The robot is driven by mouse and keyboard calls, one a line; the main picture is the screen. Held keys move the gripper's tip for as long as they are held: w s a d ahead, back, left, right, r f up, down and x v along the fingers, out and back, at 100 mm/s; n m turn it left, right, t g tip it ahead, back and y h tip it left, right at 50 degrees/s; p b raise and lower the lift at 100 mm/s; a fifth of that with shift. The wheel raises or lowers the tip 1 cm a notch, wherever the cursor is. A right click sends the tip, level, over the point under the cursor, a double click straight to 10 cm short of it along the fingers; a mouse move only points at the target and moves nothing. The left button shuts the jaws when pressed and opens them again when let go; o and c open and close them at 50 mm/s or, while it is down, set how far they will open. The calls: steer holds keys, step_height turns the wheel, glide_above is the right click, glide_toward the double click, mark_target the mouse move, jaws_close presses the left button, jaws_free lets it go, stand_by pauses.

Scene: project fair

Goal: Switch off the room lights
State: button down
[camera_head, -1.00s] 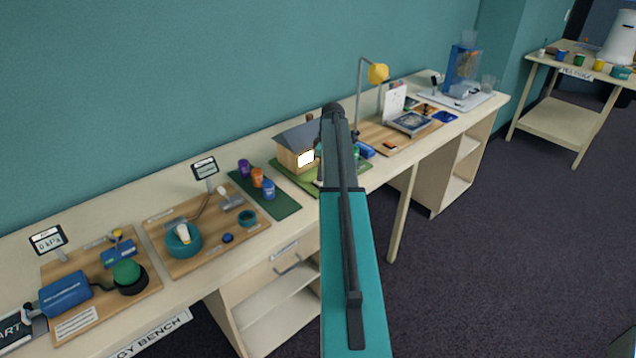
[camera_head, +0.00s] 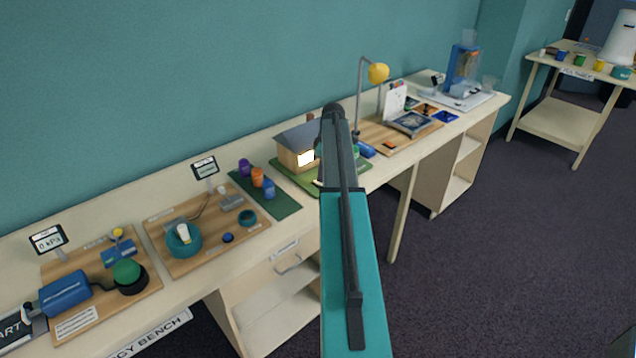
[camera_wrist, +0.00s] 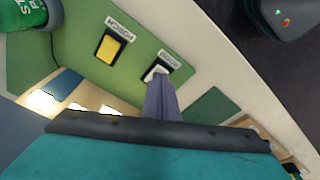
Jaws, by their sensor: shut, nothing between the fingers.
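A model house (camera_head: 296,150) with a brightly lit window stands on a green board (camera_head: 283,172) on the bench, just left of my arm. In the wrist view, the green board (camera_wrist: 138,55) carries a yellow rocker switch (camera_wrist: 109,47) and a second switch with a white rocker (camera_wrist: 154,73), each with a small label I cannot read clearly. My gripper (camera_wrist: 159,80) is shut and empty, its tips at the white rocker and covering part of it. I cannot tell if they touch. Bright windows (camera_wrist: 42,99) show at lower left. In the head view my arm hides the switches.
A dark device (camera_wrist: 285,15) is at upper right in the wrist view.

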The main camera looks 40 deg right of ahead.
steer(key=shift+f, duration=0.55)
stand_by(0.5)
steer(key=shift+r, duration=0.1)
step_height(320, 180, up, 7)
steer(key=p, duration=0.2)
steer(key=shift+p, duration=0.35)
stand_by(0.7)
steer(key=shift+s, duration=0.1)
stand_by(0.5)
